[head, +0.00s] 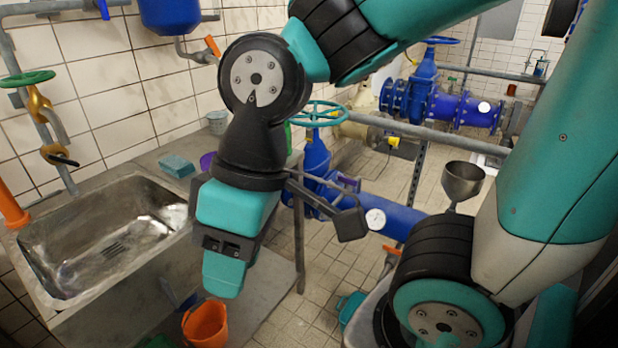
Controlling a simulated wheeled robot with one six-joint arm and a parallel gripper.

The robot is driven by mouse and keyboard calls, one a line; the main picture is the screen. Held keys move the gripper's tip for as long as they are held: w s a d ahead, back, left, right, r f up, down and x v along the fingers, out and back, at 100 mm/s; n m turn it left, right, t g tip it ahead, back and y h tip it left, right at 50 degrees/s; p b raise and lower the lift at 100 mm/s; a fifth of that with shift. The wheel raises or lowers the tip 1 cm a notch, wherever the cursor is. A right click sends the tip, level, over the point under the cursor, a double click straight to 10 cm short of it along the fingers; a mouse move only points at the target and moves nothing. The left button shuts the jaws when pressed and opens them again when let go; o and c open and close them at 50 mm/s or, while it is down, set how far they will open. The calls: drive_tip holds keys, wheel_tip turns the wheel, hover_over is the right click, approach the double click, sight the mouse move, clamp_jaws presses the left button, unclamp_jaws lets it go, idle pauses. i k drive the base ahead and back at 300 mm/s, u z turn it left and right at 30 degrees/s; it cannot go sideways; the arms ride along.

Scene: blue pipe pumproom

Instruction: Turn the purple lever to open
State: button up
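A small purple lever (348,183) shows beside the blue valve and pipe in the middle of the view, just above a dark block on a bracket from my wrist. Part of its mounting is hidden, and I cannot tell its exact angle. My gripper (222,275) points down in front of the counter, left of and nearer than the lever, apart from it. Its teal fingertips overlap from this side, so I cannot tell whether they are open or shut. Nothing shows held in it.
A steel sink (60,285) is at the left, with a blue-green sponge (176,166) on the counter behind it. An orange bucket (205,325) stands below my gripper. A blue pipe (400,222) with a gauge (376,219) crosses the middle. A metal funnel (462,180) stands at the right.

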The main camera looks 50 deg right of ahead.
sight(348, 180)
drive_tip(key=z, duration=0.3)
drive_tip(key=i, duration=1.25)
drive_tip(key=z, duration=0.3)
